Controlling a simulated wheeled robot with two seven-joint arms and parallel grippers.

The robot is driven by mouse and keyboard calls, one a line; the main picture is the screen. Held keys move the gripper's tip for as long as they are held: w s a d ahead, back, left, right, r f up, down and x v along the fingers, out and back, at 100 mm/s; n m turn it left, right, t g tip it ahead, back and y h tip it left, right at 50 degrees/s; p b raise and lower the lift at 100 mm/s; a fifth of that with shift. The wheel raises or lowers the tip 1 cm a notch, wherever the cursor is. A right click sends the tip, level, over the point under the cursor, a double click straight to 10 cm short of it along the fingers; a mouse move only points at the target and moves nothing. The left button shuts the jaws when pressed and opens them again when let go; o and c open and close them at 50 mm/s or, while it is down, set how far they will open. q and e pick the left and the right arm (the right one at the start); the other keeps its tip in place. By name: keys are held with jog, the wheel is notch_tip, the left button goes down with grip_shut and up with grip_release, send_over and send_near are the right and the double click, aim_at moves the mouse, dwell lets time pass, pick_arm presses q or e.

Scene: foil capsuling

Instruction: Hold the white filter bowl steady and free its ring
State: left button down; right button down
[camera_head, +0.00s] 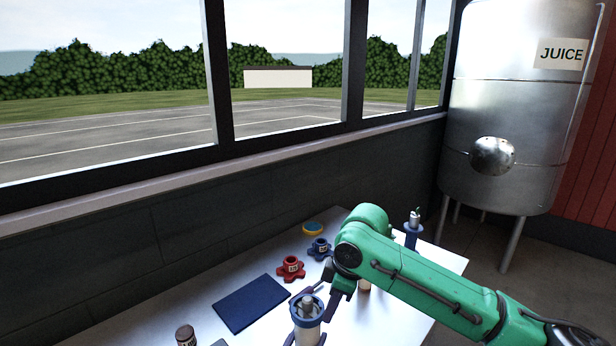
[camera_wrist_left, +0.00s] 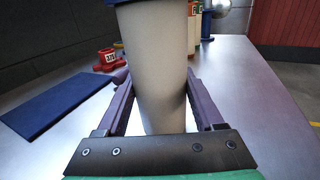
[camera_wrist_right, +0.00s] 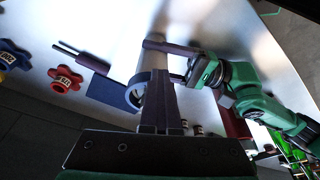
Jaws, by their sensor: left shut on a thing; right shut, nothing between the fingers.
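The white filter bowl (camera_head: 308,334) stands upright near the front of the table, with its blue ring (camera_head: 296,319) around the top. In the left wrist view the pale bowl (camera_wrist_left: 155,70) fills the middle, and my left gripper (camera_wrist_left: 155,100) is shut on its sides with purple fingers. My right gripper (camera_head: 331,310) is shut and empty, its fingers pointing down at the right side of the ring. In the right wrist view its closed fingers (camera_wrist_right: 162,80) overlap the edge of the ring (camera_wrist_right: 133,97). I cannot tell whether they touch it.
A dark blue mat (camera_head: 250,304) lies left of the bowl. A blue stand (camera_head: 412,238) is at the back right. A grey jar (camera_head: 186,336) stands at the front left.

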pick_arm(q)
jog(key=shift+d, duration=0.1)
pick_arm(e)
jog(key=shift+w+d, duration=0.1)
jog(key=shift+w, duration=0.25)
notch_tip(320, 180, up, 6)
jog(key=w+d, duration=0.1)
dwell(0.8)
jog(key=shift+d, duration=0.1)
pick_arm(q)
grip_release()
pick_arm(e)
jog(key=shift+w, duration=0.1)
